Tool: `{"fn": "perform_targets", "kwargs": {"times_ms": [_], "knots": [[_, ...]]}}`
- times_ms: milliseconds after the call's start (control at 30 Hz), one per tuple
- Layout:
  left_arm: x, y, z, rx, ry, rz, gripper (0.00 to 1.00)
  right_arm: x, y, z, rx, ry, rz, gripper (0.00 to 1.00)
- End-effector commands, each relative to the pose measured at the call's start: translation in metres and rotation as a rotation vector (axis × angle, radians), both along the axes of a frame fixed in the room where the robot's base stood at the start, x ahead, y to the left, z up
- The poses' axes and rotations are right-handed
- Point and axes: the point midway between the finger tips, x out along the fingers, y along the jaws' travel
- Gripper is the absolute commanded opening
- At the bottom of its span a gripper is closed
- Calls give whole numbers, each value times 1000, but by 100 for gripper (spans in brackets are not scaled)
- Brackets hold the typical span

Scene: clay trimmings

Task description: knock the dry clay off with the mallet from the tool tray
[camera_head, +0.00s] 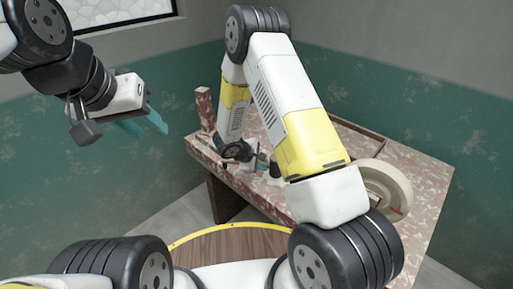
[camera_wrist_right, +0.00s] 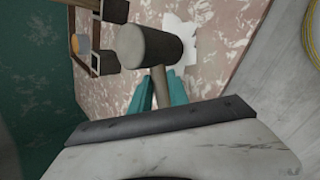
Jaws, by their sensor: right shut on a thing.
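My right gripper (camera_wrist_right: 161,92) is shut on a mallet (camera_wrist_right: 148,46). The mallet's thick grey-brown head stands out beyond the teal fingers in the right wrist view, and its handle runs down between them. In the head view my right gripper (camera_head: 257,166) is low over the left part of the table, partly hidden by my own arm. My left gripper (camera_head: 146,126) is raised at the left, away from the table, with its teal fingers apart and empty. I cannot clearly make out any dry clay.
The mottled red-brown table (camera_head: 429,190) stands in the corner. A cream round wheel-like thing (camera_head: 388,184) sits at its right. A post (camera_head: 203,108) rises at the far left. A white patch (camera_wrist_right: 181,31) and a wooden frame with small items (camera_wrist_right: 96,60) lie beyond the mallet.

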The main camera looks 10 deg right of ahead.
Motion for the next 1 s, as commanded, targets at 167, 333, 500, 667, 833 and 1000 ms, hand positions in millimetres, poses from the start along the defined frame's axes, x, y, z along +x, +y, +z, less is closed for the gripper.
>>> {"fn": "perform_targets", "kwargs": {"times_ms": [167, 333, 500, 667, 833, 1000], "knots": [[0, 0, 0, 0, 0, 0, 36, 1, 0, -19, -1, 0, 1, 0], [0, 0, 0, 0, 0, 0, 36, 1, 0, -7, 1, -3, 0, 0], [0, 0, 0, 0, 0, 0, 36, 1, 0, 14, 1, -3, 1, 0], [0, 0, 0, 0, 0, 0, 36, 1, 0, 32, 0, -4, 0, 0], [0, 0, 0, 0, 0, 0, 36, 0, 0, 41, 0, -1, 0, 0], [0, 0, 0, 0, 0, 0, 36, 0, 0, 41, -1, 0, 1, 0]]}}
